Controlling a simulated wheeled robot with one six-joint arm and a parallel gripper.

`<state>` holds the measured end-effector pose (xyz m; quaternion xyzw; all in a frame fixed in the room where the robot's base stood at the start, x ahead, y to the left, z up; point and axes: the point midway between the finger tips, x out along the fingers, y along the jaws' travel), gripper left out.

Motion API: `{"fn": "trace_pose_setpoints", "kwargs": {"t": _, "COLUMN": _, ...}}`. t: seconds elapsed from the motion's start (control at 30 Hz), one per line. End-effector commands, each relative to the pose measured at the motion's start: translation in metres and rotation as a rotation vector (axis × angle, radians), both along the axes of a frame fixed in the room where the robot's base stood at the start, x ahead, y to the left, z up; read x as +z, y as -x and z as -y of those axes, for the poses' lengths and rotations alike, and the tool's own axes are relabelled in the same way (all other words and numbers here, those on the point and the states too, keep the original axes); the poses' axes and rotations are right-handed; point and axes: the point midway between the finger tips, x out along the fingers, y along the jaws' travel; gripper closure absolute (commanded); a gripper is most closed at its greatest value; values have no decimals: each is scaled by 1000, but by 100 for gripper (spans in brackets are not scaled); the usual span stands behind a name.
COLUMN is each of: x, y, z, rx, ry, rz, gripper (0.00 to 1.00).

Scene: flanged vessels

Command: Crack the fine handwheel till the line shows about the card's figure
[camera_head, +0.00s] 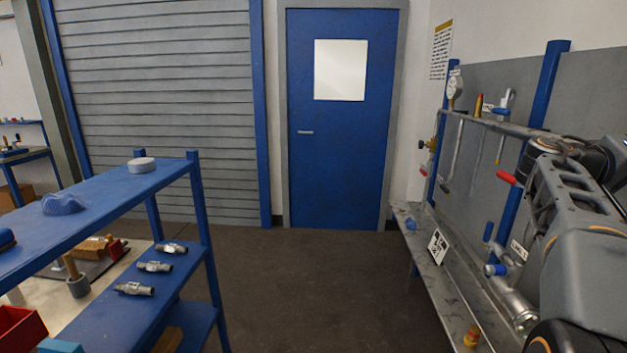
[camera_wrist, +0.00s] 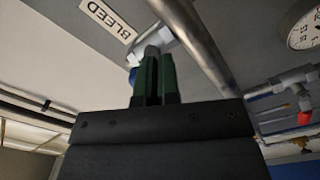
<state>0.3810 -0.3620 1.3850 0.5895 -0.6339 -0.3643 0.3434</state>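In the wrist view my gripper's green fingers (camera_wrist: 155,78) point up at a grey pipe fitting (camera_wrist: 150,51) below a label reading BLEED (camera_wrist: 108,16). The fingers are close together; whether they grip the fitting or sit in front of it I cannot tell. A bit of blue (camera_wrist: 132,75), perhaps a handwheel edge, shows left of them. A round dial gauge (camera_wrist: 306,28) is at upper right, its needle unreadable. In the head view a gauge (camera_head: 455,88) tops the pipework, and a white card (camera_head: 438,246) stands on the bench, its figure unreadable. My gripper is hidden there.
In the head view a red-handled lever (camera_head: 506,177) and a blue-ended valve (camera_head: 495,270) sit on the pipework near my arm. The steel bench (camera_head: 455,300) runs below. A blue shelf rack (camera_head: 110,200) stands left; the floor between is clear.

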Motion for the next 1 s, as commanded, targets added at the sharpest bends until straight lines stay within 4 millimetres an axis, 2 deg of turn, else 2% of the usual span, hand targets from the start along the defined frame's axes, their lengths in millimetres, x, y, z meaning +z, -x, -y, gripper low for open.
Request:
{"fn": "trace_pose_setpoints", "kwargs": {"t": 0.03, "x": -8, "y": 1, "z": 0, "rx": -12, "ry": -11, "rz": -6, "gripper": 100}}
{"fn": "trace_pose_setpoints", "kwargs": {"t": 0.3, "x": -4, "y": -3, "z": -42, "rx": -1, "ry": 0, "rz": -3, "gripper": 100}}
{"fn": "trace_pose_setpoints", "kwargs": {"t": 0.5, "x": -1, "y": -5, "z": -63, "rx": 2, "ry": 5, "rz": 0, "gripper": 100}}
{"fn": "trace_pose_setpoints", "kwargs": {"t": 1.0, "x": 5, "y": -4, "z": -67, "rx": -2, "ry": 6, "rz": 1, "gripper": 100}}
